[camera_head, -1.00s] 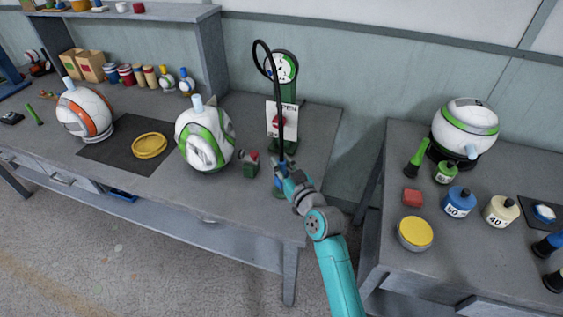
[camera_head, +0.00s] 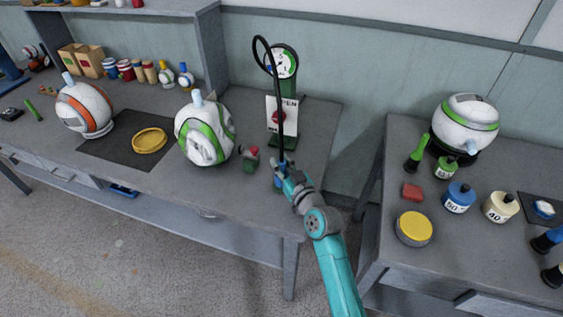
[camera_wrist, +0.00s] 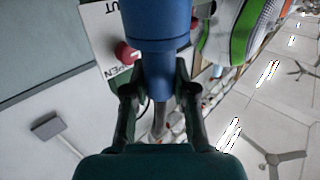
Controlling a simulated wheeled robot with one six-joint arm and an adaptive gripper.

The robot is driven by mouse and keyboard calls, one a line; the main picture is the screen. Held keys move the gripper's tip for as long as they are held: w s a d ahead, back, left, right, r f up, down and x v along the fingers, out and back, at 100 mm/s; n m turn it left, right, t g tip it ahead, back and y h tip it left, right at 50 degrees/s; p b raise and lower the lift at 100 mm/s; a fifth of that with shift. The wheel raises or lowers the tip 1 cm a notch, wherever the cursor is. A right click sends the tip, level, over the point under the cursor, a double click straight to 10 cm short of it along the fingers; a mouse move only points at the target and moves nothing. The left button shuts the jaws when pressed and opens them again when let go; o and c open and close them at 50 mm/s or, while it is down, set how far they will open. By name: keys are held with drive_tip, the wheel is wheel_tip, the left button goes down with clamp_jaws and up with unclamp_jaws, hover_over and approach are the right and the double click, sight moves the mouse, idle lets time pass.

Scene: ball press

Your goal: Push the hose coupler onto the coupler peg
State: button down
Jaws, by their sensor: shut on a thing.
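The blue hose coupler (camera_wrist: 155,75) is gripped between the two dark fingers of my gripper (camera_wrist: 157,100). In the head view my gripper (camera_head: 280,168) is at the right end of the long bench, in front of the gauge stand (camera_head: 284,110). Some blue (camera_head: 278,184) shows just under the fingers. The black hose (camera_head: 280,110) rises from the gripper and loops near the gauge. I cannot make out the coupler peg separately, nor tell whether the coupler touches it.
A green block with a red knob (camera_head: 250,159) stands just left of my gripper. A green-and-white ball (camera_head: 205,132) is farther left, beside a yellow ring (camera_head: 149,141). A second bench (camera_head: 375,210) stands to the right across a gap. The bench's right corner is bare.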

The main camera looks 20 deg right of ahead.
drive_tip(key=shift+f, duration=0.2)
drive_tip(key=c, duration=0.9)
unclamp_jaws()
drive_tip(key=shift+o, duration=0.2)
drive_tip(key=shift+f, duration=0.1)
drive_tip(key=shift+s, duration=0.1)
drive_tip(key=s+d, duration=0.2)
drive_tip(key=s, duration=0.9)
drive_tip(key=shift+s+r, duration=0.2)
drive_tip(key=shift+s, duration=0.15)
